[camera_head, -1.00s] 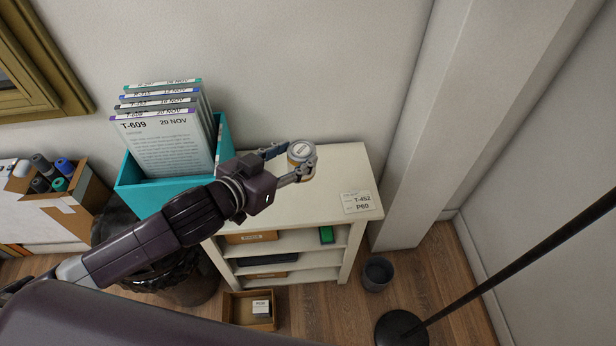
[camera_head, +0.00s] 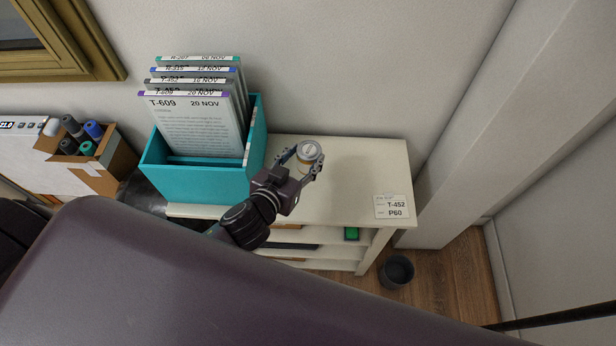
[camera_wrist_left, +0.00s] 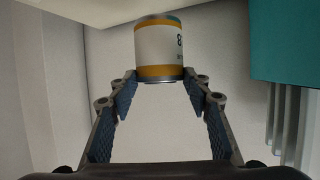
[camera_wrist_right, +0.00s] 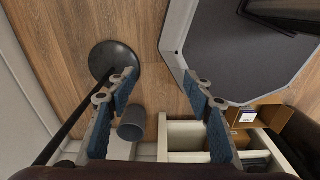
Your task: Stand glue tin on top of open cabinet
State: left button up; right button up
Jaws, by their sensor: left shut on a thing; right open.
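The glue tin (camera_head: 309,152), a small can with a light lid and an orange band, is between the fingers of my left gripper (camera_head: 304,166). The left wrist view shows the tin (camera_wrist_left: 160,48) at the fingertips (camera_wrist_left: 162,88), which are shut on its sides. The tin is over the cream top of the open cabinet (camera_head: 355,165), right of the teal file box. I cannot tell whether its base touches the top. My right gripper (camera_wrist_right: 159,88) is open and empty, seen only in the right wrist view, above the floor area.
The teal box (camera_head: 203,183) with several files stands on the cabinet's left part. A label card (camera_head: 394,206) lies at its front right corner. The top right of the tin is clear. A wall and pillar (camera_head: 500,120) bound the back and right. A grey bin (camera_head: 396,272) stands on the floor.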

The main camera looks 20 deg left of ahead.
aim_at(303, 174)
pick_arm(q)
jog(key=f, duration=0.5)
jog(key=shift+w+a, duration=0.1)
jog(key=shift+w, duration=0.15)
notch_tip(303, 174, down, 2)
jog(key=shift+f+b, duration=0.25)
jog(key=shift+b, duration=0.15)
notch_tip(303, 174, down, 3)
jog(key=shift+f+b, duration=0.2)
jog(key=shift+b, duration=0.25)
jog(key=shift+f, duration=0.3)
jog(key=o, duration=1.4)
jog(key=shift+c, duration=0.2)
pick_arm(e)
jog(key=shift+w+a+f, duration=0.2)
jog(key=shift+w+f, duration=0.8)
jog(key=shift+f, duration=0.05)
